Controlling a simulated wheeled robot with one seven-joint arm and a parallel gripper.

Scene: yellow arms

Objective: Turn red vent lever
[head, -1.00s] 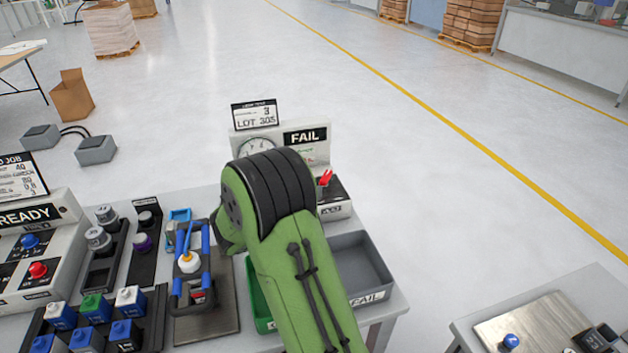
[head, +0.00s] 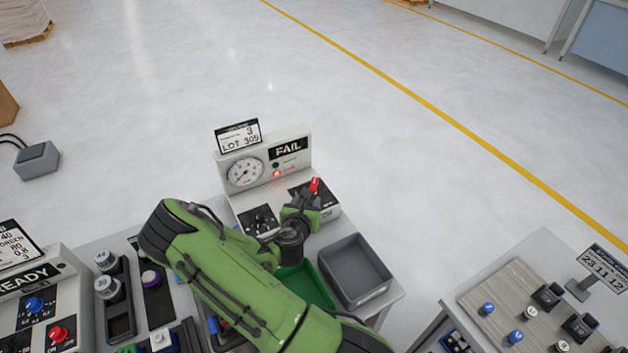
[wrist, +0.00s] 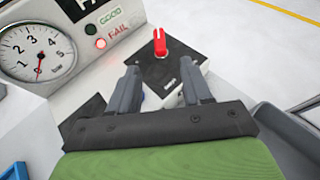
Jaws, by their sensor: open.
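The red vent lever (head: 314,186) stands upright on a black plate on the right of the leak tester (head: 262,165). In the wrist view the red lever (wrist: 160,42) is just beyond my fingertips, centred between them. My gripper (head: 304,199) is at the tester's right side, close to the lever. In the wrist view my gripper (wrist: 164,80) has its two grey fingers apart with nothing between them. The fingers look not to touch the lever. The label on the black plate is partly hidden by my fingers.
The tester has a dial gauge (head: 245,172), a FAIL sign (head: 287,148) and a lit red lamp (head: 277,173). A grey bin (head: 355,270) and a green bin (head: 306,285) stand in front of it. Another table (head: 520,290) is at the right, with open floor between.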

